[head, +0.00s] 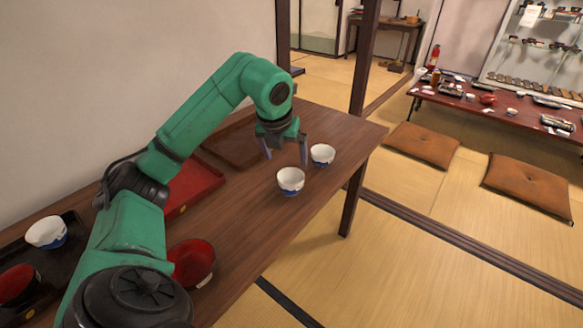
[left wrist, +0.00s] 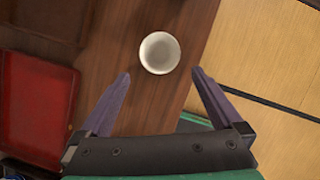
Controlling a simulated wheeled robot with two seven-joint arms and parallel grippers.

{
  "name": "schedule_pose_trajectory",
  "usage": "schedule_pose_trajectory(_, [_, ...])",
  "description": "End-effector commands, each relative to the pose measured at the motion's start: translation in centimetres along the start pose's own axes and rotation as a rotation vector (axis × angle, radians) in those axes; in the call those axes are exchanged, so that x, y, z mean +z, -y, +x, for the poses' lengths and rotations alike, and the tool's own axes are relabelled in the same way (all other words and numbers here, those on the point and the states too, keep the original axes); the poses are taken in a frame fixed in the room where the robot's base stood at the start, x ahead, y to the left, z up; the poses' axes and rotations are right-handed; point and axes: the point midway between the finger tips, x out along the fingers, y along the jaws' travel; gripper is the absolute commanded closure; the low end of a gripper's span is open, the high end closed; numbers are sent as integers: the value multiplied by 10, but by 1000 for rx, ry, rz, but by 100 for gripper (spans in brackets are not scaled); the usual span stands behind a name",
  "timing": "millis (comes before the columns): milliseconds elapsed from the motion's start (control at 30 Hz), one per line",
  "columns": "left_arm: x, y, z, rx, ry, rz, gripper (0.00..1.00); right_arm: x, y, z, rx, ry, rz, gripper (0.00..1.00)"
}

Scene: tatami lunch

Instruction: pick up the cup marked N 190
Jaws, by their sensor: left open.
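Two white cups with blue lower bodies stand upright on the brown wooden table: a nearer cup (head: 290,181) and a farther cup (head: 322,155). No marking N 190 can be read on either. My left gripper (head: 286,157) is open and empty, pointing down above the table close to both cups. In the left wrist view one white cup (left wrist: 160,53) lies just ahead of my open left gripper (left wrist: 160,76), centred between the fingertips and apart from them; I cannot tell which cup it is. My right gripper is not in view.
A similar cup (head: 47,232) stands on a dark tray (head: 68,262) at left, beside a red-lined bowl (head: 17,285). Another red bowl (head: 191,262) stands near my arm. A red tray (head: 200,182) and a brown tray (head: 235,147) lie along the wall side.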

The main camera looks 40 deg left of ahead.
Motion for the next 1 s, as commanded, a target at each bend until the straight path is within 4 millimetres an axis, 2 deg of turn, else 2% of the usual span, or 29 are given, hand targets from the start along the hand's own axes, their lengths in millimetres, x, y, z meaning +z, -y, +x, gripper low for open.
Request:
schedule_pose_trajectory(67, [-1,-3,7,11,-5,-4,0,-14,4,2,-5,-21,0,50])
schedule_pose_trajectory(133, [-2,-3,22,11,-8,-4,0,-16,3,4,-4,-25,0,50])
schedule_pose_trajectory(167, [-2,-3,30,11,-9,-5,0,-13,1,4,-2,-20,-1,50])
schedule_pose_trajectory(333, [-2,-2,74,8,-8,-3,0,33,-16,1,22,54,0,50])
schedule_pose_trajectory(433, [-1,-2,88,7,-6,-2,0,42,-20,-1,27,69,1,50])
schedule_pose_trajectory(567, [0,-3,106,6,-6,-3,0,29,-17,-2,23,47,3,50])
schedule_pose_trajectory(700, [0,-4,134,5,-7,-2,0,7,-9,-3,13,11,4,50])
schedule_pose_trajectory(800, [0,-4,144,6,-4,-2,0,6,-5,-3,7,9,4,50])
schedule_pose_trajectory(967, [1,-4,145,7,-2,-1,0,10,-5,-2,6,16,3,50])
schedule_pose_trajectory(1000, [1,-4,145,7,-2,-1,4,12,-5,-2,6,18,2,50])
